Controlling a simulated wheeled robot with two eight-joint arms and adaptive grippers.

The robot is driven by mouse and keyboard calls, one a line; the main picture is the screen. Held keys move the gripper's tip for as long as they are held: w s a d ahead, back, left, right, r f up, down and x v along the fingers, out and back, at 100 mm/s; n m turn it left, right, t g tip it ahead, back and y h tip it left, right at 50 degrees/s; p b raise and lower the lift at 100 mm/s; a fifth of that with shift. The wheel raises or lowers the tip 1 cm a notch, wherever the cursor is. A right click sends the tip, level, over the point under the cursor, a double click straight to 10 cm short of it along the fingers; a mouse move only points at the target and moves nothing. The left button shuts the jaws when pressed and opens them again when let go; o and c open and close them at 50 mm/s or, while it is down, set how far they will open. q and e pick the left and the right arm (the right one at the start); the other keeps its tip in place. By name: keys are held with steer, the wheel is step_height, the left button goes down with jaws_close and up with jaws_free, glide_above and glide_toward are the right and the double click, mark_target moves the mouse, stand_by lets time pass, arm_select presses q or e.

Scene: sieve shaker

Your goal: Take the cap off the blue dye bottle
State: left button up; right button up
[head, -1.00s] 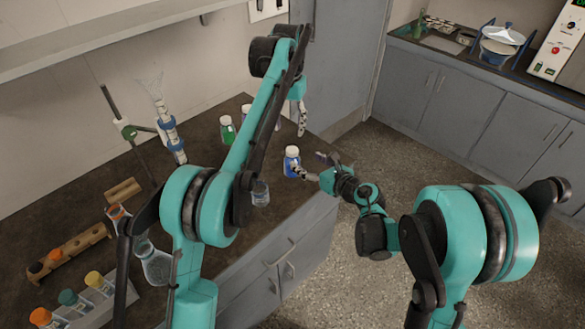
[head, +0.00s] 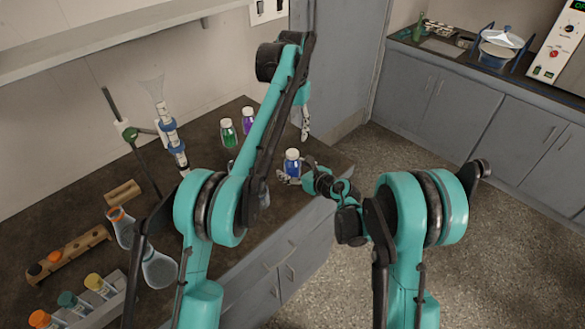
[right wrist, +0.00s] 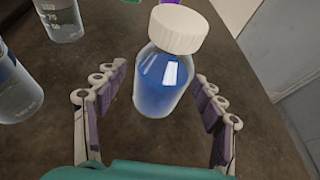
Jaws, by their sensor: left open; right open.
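The blue dye bottle (head: 292,168) stands upright near the counter's right edge, with its white cap (head: 292,154) on. In the right wrist view the bottle (right wrist: 160,84) and its ribbed white cap (right wrist: 178,29) are close ahead. My right gripper (head: 288,180) is open, low at the bottle's front. In the right wrist view its fingers (right wrist: 158,105) stand on both sides of the bottle, with gaps, not closed on it. My left gripper (head: 305,126) is open and empty, above and behind the bottle, pointing down.
Glass beakers (right wrist: 61,20) stand left of the blue bottle. A burette stand (head: 135,135), flasks (head: 158,268) and racks (head: 72,254) fill the counter's left.

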mark_target(292, 152)
jaws_close()
arm_select(q)
steer(key=m, duration=2.6)
steer(key=shift+f+m, duration=0.1)
steer(key=shift+m, duration=0.3)
steer(key=shift+f, duration=0.25)
step_height(292, 152, down, 7)
steer(key=shift+f, duration=0.15)
